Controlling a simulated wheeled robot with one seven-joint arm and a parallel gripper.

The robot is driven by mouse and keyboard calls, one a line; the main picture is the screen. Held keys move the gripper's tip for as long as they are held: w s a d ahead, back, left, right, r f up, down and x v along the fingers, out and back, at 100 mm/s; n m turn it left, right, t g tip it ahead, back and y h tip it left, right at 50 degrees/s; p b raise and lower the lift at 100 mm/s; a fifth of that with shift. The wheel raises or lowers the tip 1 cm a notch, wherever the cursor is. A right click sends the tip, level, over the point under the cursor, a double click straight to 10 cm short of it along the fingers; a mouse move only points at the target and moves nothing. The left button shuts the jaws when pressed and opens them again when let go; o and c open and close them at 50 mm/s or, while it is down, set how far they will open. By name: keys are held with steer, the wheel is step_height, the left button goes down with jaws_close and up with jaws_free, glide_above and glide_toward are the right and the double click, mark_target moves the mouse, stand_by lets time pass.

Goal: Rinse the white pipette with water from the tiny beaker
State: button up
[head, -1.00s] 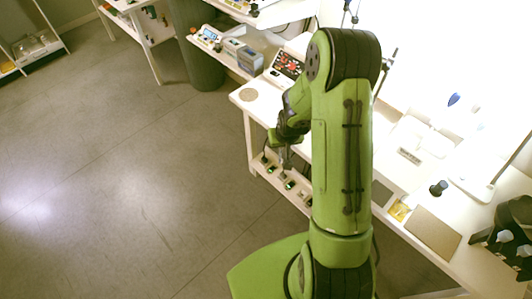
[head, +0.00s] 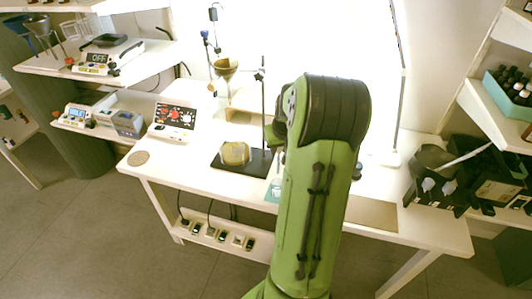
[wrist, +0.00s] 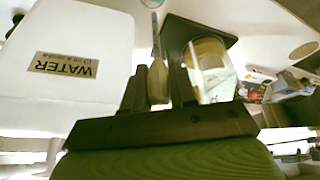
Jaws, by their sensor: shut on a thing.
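My gripper (wrist: 158,82) shows in the wrist view, with its dark fingers shut on a slim, pale, see-through thing (wrist: 158,66) that looks like the white pipette. Its far end is hard to make out. A small rounded glass edge (wrist: 152,3) at the top of the wrist view is cut off; I cannot tell whether it is the tiny beaker. A white container marked WATER (wrist: 110,28) stands to the left of the fingers. A small clear vessel (head: 276,186) stands on a teal mat beside my arm.
A glass beaker with yellowish content (head: 235,153) stands on a dark stand base (head: 255,168), close to my fingers; it also shows in the wrist view (wrist: 208,56). A red-buttoned device (head: 174,117) stands left. A black rack (head: 432,188) stands right.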

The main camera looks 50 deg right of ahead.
mark_target(278, 169)
steer(key=shift+r+p, duration=0.2)
steer(key=shift+p, duration=0.15)
step_height(278, 169, down, 11)
steer(key=b, duration=0.8)
steer(key=shift+r+b, duration=0.2)
steer(key=shift+b, duration=0.15)
steer(key=shift+c, duration=0.5)
jaws_close()
